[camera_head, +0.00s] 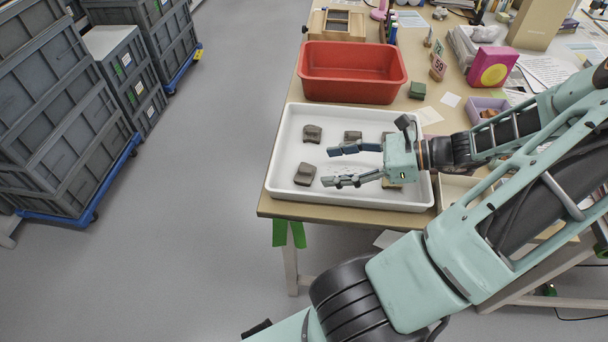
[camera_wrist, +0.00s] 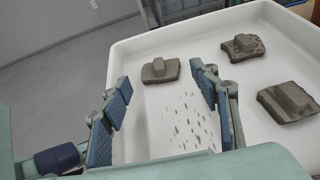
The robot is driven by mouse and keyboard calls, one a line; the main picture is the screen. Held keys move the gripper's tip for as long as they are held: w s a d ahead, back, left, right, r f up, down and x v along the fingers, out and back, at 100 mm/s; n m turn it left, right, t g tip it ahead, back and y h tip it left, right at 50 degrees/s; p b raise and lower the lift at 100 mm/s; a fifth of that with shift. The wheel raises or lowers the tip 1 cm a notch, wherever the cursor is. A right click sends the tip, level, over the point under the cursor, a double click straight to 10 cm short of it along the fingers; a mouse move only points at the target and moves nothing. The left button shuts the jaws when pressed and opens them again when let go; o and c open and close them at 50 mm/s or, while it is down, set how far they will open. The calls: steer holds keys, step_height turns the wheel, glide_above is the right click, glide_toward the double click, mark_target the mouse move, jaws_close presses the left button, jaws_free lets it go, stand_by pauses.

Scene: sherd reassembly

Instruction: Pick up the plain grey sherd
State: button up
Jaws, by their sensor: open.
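Several grey-brown sherds lie in a white tray (camera_head: 284,122), each with a raised block on top. One sherd (camera_head: 305,173) lies near the tray's left front; it shows in the wrist view (camera_wrist: 160,70) beyond and between the fingers, looking plain. A second sherd (camera_head: 312,133), (camera_wrist: 242,46) has dark spots. A third (camera_head: 352,136), (camera_wrist: 290,100) lies right of the fingers in the wrist view. I cannot surely tell which sherd is the plain grey one. My gripper is open and empty, pointing left over the tray.
A red bin (camera_head: 352,88) stands right behind the tray. A dark green block (camera_head: 417,90) and a pink-yellow box (camera_head: 492,67) are farther right. Grey stacked crates (camera_head: 60,110) stand on the floor at left.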

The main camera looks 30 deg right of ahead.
mark_target(311, 170)
steer(key=b+x, duration=0.1)
steer(key=x, duration=0.5)
steer(key=shift+f+b, duration=0.25)
steer(key=shift+b, duration=0.15)
steer(key=c, duration=0.9)
